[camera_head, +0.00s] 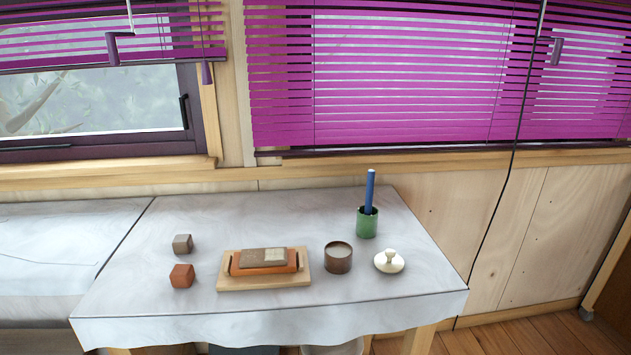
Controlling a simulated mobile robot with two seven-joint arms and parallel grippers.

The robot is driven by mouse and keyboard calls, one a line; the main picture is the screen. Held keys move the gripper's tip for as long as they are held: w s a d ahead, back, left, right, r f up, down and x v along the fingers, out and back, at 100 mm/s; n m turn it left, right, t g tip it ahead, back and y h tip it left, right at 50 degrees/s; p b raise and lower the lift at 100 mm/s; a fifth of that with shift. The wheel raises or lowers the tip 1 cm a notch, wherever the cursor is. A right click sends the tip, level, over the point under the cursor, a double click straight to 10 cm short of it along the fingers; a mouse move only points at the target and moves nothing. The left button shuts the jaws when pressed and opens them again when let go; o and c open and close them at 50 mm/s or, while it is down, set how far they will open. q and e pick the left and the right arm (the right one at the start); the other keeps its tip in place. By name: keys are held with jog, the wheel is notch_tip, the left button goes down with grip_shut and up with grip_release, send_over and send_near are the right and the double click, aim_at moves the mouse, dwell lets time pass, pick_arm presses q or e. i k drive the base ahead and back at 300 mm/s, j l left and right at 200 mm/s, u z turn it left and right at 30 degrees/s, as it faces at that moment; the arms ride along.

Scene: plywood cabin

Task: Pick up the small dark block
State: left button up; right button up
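A small grey-brown block (182,244) sits on the cloth-covered table (270,215) at the left in the head view. A small reddish-brown block (182,276) sits just in front of it, apart from it. The grey-brown block has a darker side face and a lighter front face. Neither of my grippers shows in the head view.
Right of the blocks is a wooden tray (226,284) holding an orange piece (262,270) topped by a brown and pale slab (263,258). Further right are a brown cup (338,264), a white lidded knob (389,262) and a green cup (367,229) with a blue stick (370,190). Cloth behind the blocks is clear.

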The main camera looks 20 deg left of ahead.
aim_at(183, 243)
jog(key=u, duration=0.4)
jog(key=j+u, duration=0.1)
jog(key=u, duration=0.25)
jog(key=j+u, duration=0.1)
jog(key=u, duration=0.3)
jog(key=k+j+u, duration=0.1)
jog(key=u, duration=0.3)
jog(key=i+j+z, duration=0.15)
jog(key=i+z, duration=0.15)
jog(key=i, duration=0.3)
